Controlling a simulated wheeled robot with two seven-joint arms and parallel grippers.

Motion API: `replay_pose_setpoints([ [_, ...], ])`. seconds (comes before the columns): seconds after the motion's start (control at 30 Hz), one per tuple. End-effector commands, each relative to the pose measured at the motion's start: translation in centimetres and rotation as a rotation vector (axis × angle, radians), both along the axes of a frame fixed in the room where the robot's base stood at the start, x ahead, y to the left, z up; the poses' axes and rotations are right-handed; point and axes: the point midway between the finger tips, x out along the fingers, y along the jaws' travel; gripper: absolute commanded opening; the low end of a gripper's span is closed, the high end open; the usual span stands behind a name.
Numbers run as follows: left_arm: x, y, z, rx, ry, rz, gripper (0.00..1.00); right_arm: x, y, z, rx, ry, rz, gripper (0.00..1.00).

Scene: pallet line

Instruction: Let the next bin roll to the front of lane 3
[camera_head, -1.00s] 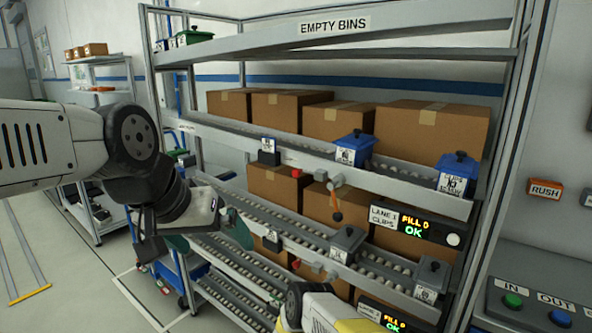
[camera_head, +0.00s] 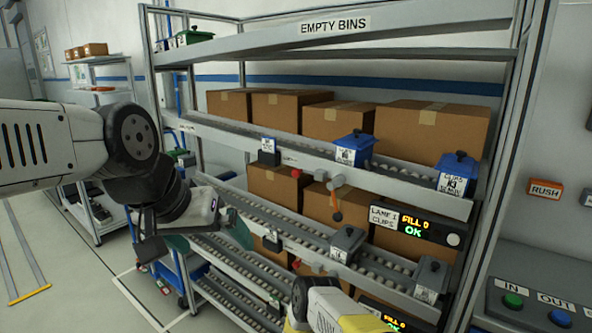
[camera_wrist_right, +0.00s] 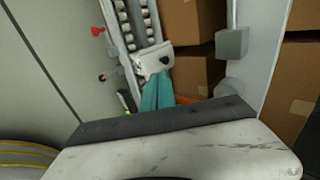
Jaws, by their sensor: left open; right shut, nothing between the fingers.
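The rack has sloped roller lanes. Two blue bins (camera_head: 355,149) stand on the upper lane, above a sign reading LANE 1 CLIPS (camera_head: 383,217). Two grey bins (camera_head: 347,243) stand on the middle lane (camera_head: 290,228). A lower roller lane (camera_head: 240,284) is partly visible; no lane 3 label is readable. My left gripper (camera_head: 210,236) is open and empty in front of the rack's left end, its teal fingers apart. My right gripper is out of the head view. In the right wrist view its teal fingers (camera_wrist_right: 157,93) are shut and empty, close to a pale bracket (camera_wrist_right: 153,61).
Brown cartons (camera_head: 430,130) stand behind the lanes. A panel with IN and OUT buttons (camera_head: 535,305) is at right.

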Motion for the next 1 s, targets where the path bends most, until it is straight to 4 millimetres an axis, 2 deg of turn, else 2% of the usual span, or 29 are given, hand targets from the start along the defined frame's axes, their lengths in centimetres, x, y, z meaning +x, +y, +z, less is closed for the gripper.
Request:
replay_pose_setpoints([
  [0.4,0.0,0.0,0.0,0.0,0.0,0.0,1.0,-0.9,-1.4,0.0,-0.001,0.0,-0.001,0.0],
  [0.57,0.0,0.0,0.0,0.0,0.0,0.0,1.0,-1.1,-1.0,0.4,-0.001,-0.001,0.0,0.0],
  [1.0,0.0,0.0,0.0,0.0,0.0,0.0,1.0,-2.7,0.9,2.9,0.0,0.0,0.0,0.0],
])
